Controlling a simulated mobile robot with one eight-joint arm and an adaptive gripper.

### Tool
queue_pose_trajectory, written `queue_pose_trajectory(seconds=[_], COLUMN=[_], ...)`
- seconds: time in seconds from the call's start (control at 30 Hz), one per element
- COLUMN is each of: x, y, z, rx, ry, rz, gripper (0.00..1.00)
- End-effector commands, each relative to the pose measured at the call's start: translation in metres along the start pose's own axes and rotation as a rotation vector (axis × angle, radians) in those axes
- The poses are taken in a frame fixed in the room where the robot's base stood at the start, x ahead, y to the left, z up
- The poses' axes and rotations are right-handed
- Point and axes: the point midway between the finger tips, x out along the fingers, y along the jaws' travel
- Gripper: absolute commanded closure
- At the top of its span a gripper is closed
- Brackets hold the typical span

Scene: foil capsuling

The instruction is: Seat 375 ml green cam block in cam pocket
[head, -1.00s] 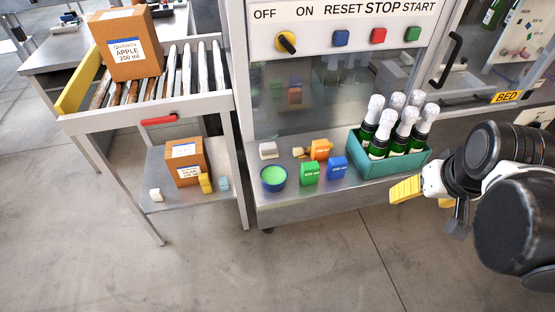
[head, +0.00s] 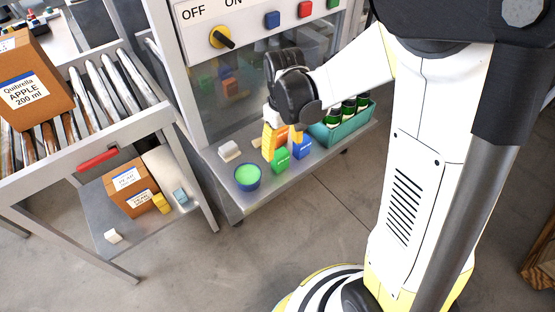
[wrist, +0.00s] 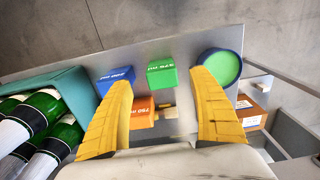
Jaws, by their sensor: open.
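The green 375 ml cam block (head: 281,159) stands on the metal shelf beside the blue block (head: 301,149). My gripper (head: 283,142) is over this group of blocks, fingers pointing down, open and empty. In the wrist view the green block (wrist: 161,76) shows between the yellow fingertips (wrist: 160,84), apart from both. The blue block (wrist: 113,80) is by the left finger. The orange block (wrist: 142,114) is between the fingers, nearer the palm. I cannot make out the cam pocket in either view.
A blue bowl with green contents (head: 247,178) and a white block (head: 229,151) stand on the shelf. A teal crate of bottles (head: 343,131) is at its right end. The machine's control panel (head: 262,22) rises behind. A roller conveyor (head: 100,90) is at left.

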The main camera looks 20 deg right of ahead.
Motion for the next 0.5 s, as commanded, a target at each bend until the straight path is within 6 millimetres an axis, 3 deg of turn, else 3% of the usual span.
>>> queue_pose_trajectory(seconds=[0.17, 0.4, 0.5], x=[0.014, 0.051, 0.055], y=[-0.001, -0.002, -0.002], z=[-0.003, -0.007, -0.007], rx=[0.0, 0.001, 0.001], ry=[0.0, 0.001, 0.001], rz=[0.0, 0.0, 0.0], gripper=[0.3, 0.3, 0.3])
